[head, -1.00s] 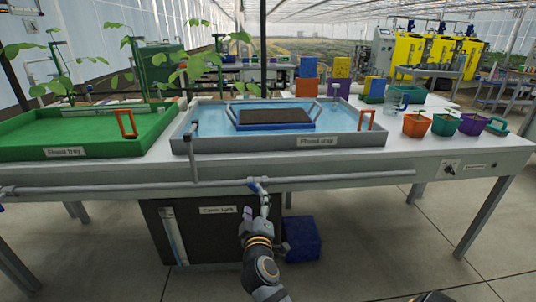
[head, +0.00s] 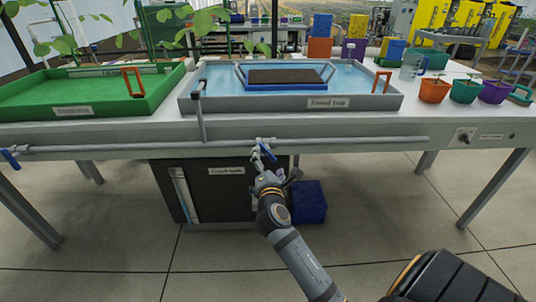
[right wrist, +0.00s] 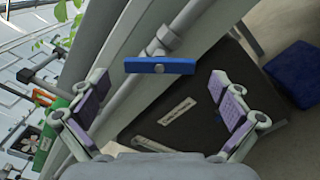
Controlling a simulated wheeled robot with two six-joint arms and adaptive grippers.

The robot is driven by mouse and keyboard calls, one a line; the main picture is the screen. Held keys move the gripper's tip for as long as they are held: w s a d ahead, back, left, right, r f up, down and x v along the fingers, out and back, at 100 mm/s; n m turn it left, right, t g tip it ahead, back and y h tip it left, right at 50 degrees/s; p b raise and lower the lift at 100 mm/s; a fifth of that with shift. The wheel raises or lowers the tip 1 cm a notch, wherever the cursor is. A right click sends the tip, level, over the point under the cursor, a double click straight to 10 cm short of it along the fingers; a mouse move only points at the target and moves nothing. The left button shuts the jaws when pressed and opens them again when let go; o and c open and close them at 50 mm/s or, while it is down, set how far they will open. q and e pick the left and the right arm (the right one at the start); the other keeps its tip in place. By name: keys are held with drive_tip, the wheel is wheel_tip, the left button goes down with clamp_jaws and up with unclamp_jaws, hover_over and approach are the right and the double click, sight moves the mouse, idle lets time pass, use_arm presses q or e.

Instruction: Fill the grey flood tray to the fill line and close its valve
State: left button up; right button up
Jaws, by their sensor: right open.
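The grey flood tray (head: 250,105) stands on the bench with blue water in it. A blue-rimmed tray of dark material (head: 290,77) sits in the water. I cannot make out the fill line. A valve with a blue handle (head: 267,152) is on the pipe below the grey tray. In the right wrist view the handle (right wrist: 160,66) lies at an angle across the pipe. My right gripper (head: 272,163) is open just below this valve. Its fingers, seen in the right wrist view (right wrist: 160,90), are spread to either side of the handle, not closed on it. My left gripper is out of view.
A green flood tray (head: 75,110) stands at left; another blue valve handle (head: 10,157) is on the pipe's left end. A dark cabinet (head: 215,190) and a blue box (head: 309,203) stand under the bench. Several pots, one orange (head: 433,91), stand at right.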

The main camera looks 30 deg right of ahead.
sight(268, 153)
drive_tip(key=x, duration=0.4)
drive_tip(key=shift+w+d, duration=0.15)
drive_tip(key=shift+w, duration=0.1)
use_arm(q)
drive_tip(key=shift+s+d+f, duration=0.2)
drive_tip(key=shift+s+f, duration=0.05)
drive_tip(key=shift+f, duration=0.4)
use_arm(e)
drive_tip(key=c, duration=1)
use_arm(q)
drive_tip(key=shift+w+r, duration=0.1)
